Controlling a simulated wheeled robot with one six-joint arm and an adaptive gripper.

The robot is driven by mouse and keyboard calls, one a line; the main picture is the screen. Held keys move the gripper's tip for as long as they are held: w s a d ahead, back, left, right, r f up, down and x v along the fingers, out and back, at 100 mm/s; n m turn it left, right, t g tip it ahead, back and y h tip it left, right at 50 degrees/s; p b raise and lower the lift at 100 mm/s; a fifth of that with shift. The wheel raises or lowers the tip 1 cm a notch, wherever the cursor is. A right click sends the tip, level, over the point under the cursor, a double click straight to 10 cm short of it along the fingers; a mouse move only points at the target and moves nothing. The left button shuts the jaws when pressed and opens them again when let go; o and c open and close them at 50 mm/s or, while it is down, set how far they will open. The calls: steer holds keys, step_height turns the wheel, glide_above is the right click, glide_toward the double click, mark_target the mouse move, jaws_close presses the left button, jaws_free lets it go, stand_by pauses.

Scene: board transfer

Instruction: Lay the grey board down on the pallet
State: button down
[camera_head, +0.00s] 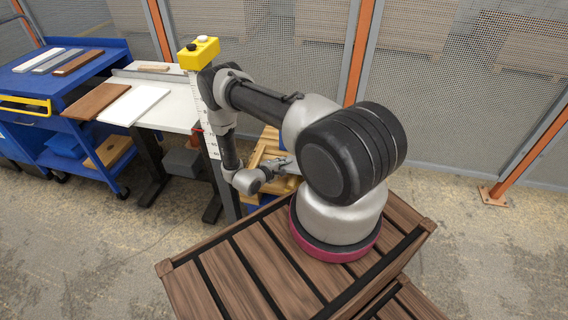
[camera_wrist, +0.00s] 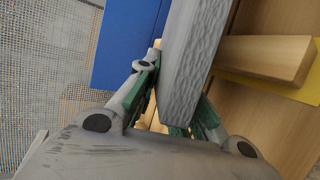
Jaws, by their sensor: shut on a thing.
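My gripper (camera_wrist: 180,105) is shut on a grey board (camera_wrist: 188,62), with one green-padded finger on each side. The board runs away from the gripper toward the top of the wrist view, and its far end is cut off. The light-wood pallet (camera_head: 268,152) is behind my arm in the head view, partly hidden. Light wood slats (camera_wrist: 265,56) show beside and behind the board in the wrist view. I cannot tell whether the board touches them. In the head view my arm mostly hides the gripper and board.
A blue cart (camera_head: 22,84) at left carries white, grey and brown boards. A white table (camera_head: 178,114) beside it holds a brown and a white board. A ruled post with a yellow top (camera_head: 198,54) stands close to my arm. Mesh fencing (camera_head: 450,60) closes the back.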

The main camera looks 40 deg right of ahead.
steer(key=shift+s+f+h, duration=0.1)
steer(key=shift+f+h, duration=0.15)
steer(key=shift+h, duration=0.05)
steer(key=shift+a+f, duration=0.1)
steer(key=shift+a+f+t+h, duration=0.1)
steer(key=shift+f+t+h, duration=0.15)
steer(key=shift+t+h, duration=0.15)
steer(key=shift+s+f, duration=0.1)
steer(key=shift+f, duration=0.05)
stand_by(0.5)
steer(key=shift+f+m+h, duration=0.3)
steer(key=shift+m+h, duration=0.1)
steer(key=shift+h, duration=0.1)
steer(key=shift+a+f, duration=0.1)
steer(key=shift+f, duration=0.05)
steer(key=shift+s+f+t+h, duration=0.1)
steer(key=shift+f+t+h, duration=0.2)
steer(key=shift+h, duration=0.1)
steer(key=shift+f, duration=0.15)
steer(key=c, duration=1.4)
jaws_free()
steer(key=shift+c, duration=0.2)
